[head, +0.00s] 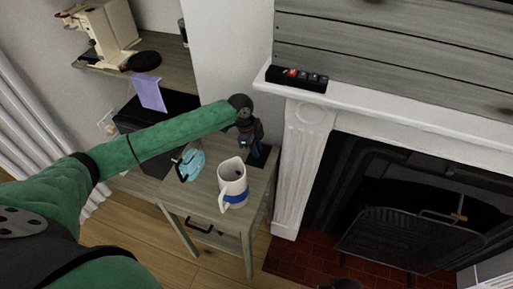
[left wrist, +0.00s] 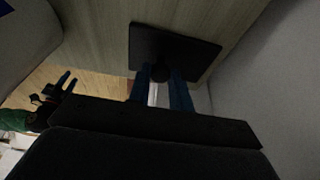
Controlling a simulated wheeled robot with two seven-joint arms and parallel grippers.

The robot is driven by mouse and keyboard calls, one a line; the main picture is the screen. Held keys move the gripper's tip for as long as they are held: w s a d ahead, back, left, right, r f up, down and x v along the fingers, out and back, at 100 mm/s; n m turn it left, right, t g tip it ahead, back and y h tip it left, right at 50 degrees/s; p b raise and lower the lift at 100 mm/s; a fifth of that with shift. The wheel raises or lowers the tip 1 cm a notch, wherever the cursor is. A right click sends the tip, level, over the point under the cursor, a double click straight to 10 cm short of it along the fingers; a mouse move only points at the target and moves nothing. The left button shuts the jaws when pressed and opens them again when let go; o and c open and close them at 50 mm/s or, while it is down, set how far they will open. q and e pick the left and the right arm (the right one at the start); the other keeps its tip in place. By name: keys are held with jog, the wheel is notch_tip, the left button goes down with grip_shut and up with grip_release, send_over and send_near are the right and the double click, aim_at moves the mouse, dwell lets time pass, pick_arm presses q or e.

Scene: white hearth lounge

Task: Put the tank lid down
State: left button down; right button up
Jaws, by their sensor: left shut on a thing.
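The tank lid is a flat black square plate with a round knob. In the head view it (head: 260,155) shows at the back right of the small wooden table (head: 197,200), partly hidden by my left gripper (head: 255,141). In the left wrist view the lid (left wrist: 178,47) lies close to the wood surface; I cannot tell whether it touches. My left gripper's blue fingers (left wrist: 161,88) are shut on its knob. My right gripper (left wrist: 59,84) shows small at the left of the left wrist view, its blue fingers apart and empty.
A white jug with a blue band (head: 232,187) stands at the table's front right, near the lid. A light-blue object with a dark handle (head: 191,165) is left of it. The white mantel (head: 345,97) rises at the right. A cream machine (head: 104,30) sits on the back-left shelf.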

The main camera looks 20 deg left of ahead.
pick_arm(q)
jog(key=c, duration=1.3)
grip_release()
jog(key=shift+f, duration=0.1)
pick_arm(e)
jog(key=shift+f, duration=0.1)
pick_arm(q)
jog(key=shift+a+r, duration=0.1)
jog(key=shift+r, duration=0.2)
jog(key=b+v, duration=0.2)
jog(key=v, duration=0.9)
jog(key=shift+r, duration=0.3)
pick_arm(e)
notch_tip(320, 180, up, 10)
jog(key=s, duration=0.1)
jog(key=shift+f, duration=0.15)
